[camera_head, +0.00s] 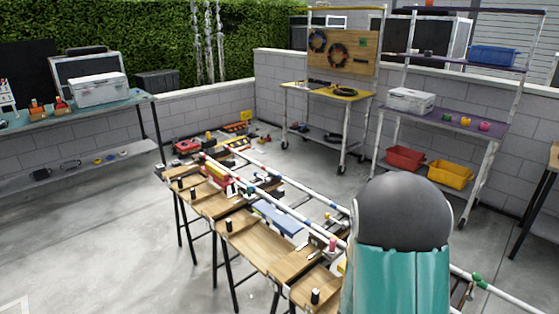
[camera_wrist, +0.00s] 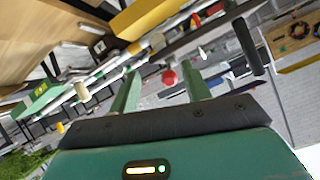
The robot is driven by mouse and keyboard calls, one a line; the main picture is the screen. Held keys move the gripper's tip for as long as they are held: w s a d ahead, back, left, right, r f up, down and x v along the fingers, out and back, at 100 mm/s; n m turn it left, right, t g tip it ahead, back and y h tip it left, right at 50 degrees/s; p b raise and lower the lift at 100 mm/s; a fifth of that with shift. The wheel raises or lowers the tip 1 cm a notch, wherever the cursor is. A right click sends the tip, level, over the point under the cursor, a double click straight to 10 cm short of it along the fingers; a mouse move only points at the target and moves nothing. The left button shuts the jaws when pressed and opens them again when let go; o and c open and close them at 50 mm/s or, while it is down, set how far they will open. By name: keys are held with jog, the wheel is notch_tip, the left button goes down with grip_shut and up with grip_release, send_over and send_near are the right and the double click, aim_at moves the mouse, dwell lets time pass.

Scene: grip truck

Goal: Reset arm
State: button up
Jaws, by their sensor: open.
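My gripper (camera_wrist: 163,92) shows in the wrist view as two green fingers standing apart on a dark mount. It is open, and nothing shows held between the fingers. The wrist view is strongly tilted, and a red round thing (camera_wrist: 169,77) appears beyond the fingers, apart from them. In the head view my arm, grey and teal, rises at the lower right in front of the workbench; the gripper itself does not show there.
A long wooden workbench (camera_head: 257,250) with white rails, tools and a blue piece (camera_head: 277,218) runs beside my arm. A purple-shelved rack (camera_head: 463,120) holds red (camera_head: 405,158) and yellow bins (camera_head: 451,175). A shelf table stands left. Concrete floor (camera_head: 90,250) is clear at left.

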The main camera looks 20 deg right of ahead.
jog(key=w+a+r+n+t+y, duration=0.2)
jog(key=w+a+r+n+y, duration=0.15)
jog(key=a+r, duration=0.45)
jog(key=w+a+r+n+t+y, duration=0.15)
jog(key=a+r+n+y, duration=0.35)
jog(key=a, duration=0.5)
jog(key=s+a+r+n+g+y, duration=0.1)
jog(key=s+a+r+n+g, duration=0.1)
jog(key=s+a+r, duration=0.3)
jog(key=s+a+r+n+g+y, duration=0.1)
jog(key=s+a+r+n, duration=0.4)
jog(key=s, duration=0.7)
jog(key=shift+a+r+g, duration=0.2)
jog(key=shift+r+g, duration=0.15)
jog(key=shift+r, duration=0.5)
jog(key=shift+n+y, duration=0.25)
jog(key=shift+c, duration=0.2)
